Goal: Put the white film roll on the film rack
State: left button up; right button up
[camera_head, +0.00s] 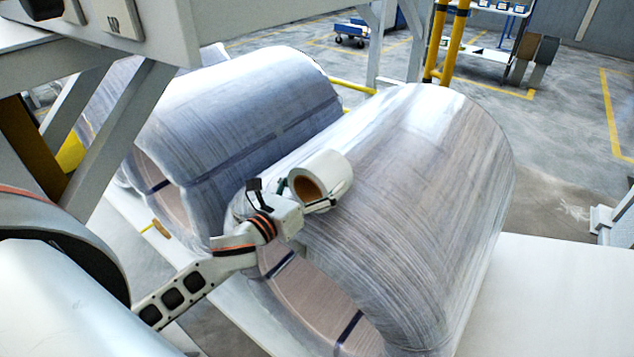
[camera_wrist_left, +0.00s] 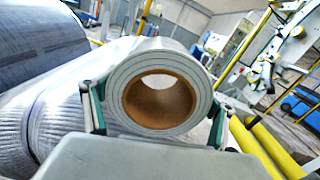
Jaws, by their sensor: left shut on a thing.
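The white film roll (camera_head: 328,172) has a brown core and sits at the end of my left arm in the head view. It also fills the middle of the left wrist view (camera_wrist_left: 160,52), its core opening facing the camera. My left gripper (camera_wrist_left: 152,105) has a finger on each side of the roll and is shut on it. In the head view the left gripper (camera_head: 308,205) is in front of the nearer wrapped coil (camera_head: 420,190); whether the roll touches the coil I cannot tell. I cannot make out the film rack for certain. My right gripper is not in view.
A second wrapped coil (camera_head: 245,95) lies beside the nearer one. A white platform (camera_head: 540,290) is at the lower right. Yellow posts (camera_head: 447,40) stand behind the coils. Open floor lies beyond.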

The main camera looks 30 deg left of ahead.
pick_arm(q)
jog(key=shift+r, duration=0.15)
jog(key=o, duration=1.2)
jog(key=shift+f, duration=0.25)
